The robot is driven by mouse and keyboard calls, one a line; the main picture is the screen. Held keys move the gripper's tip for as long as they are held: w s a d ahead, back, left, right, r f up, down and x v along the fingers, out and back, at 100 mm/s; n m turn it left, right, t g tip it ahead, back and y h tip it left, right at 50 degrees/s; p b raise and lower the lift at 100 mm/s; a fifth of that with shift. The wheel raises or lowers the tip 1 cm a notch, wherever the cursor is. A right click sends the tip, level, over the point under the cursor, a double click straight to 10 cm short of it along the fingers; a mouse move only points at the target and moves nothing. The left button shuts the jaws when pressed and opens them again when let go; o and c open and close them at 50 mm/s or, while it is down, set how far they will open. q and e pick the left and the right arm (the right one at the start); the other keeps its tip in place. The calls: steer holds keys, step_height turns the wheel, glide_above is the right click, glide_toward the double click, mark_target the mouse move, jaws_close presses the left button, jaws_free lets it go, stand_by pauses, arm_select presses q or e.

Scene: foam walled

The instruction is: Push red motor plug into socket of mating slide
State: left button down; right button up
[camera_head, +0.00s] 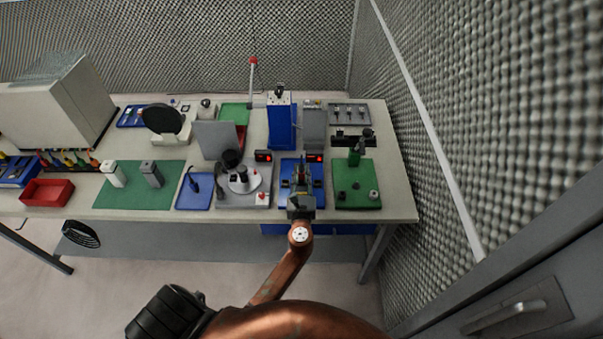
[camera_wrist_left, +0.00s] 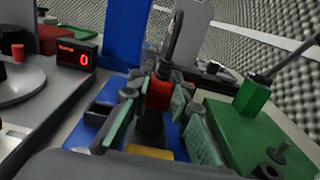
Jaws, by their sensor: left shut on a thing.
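My left gripper (camera_head: 301,184) reaches over the blue board (camera_head: 287,199) near the table's front edge. In the left wrist view its green-padded fingers (camera_wrist_left: 160,104) stand on both sides of the red motor plug (camera_wrist_left: 158,92) and are shut on it. A dark cable (camera_wrist_left: 177,42) rises from the top of the plug. A black block (camera_wrist_left: 150,128) shows just below the plug, between the fingers. I cannot tell whether it is the slide's socket, or whether the plug touches it. A yellow part (camera_wrist_left: 150,152) lies closer to the camera. My right gripper is not in view.
A red-digit display (camera_wrist_left: 77,56) and a grey round fixture (camera_head: 243,182) stand left of the blue board. A green board (camera_head: 357,195) with a post is close on the right. A tall blue block (camera_head: 281,127) stands behind. A mesh wall (camera_head: 460,110) bounds the right.

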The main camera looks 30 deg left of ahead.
arm_select(q)
steer(key=shift+f, duration=0.45)
steer(key=c, duration=1.7)
jaws_free()
steer(key=shift+s, duration=0.1)
steer(key=v, duration=1.2)
steer(key=shift+a, duration=0.1)
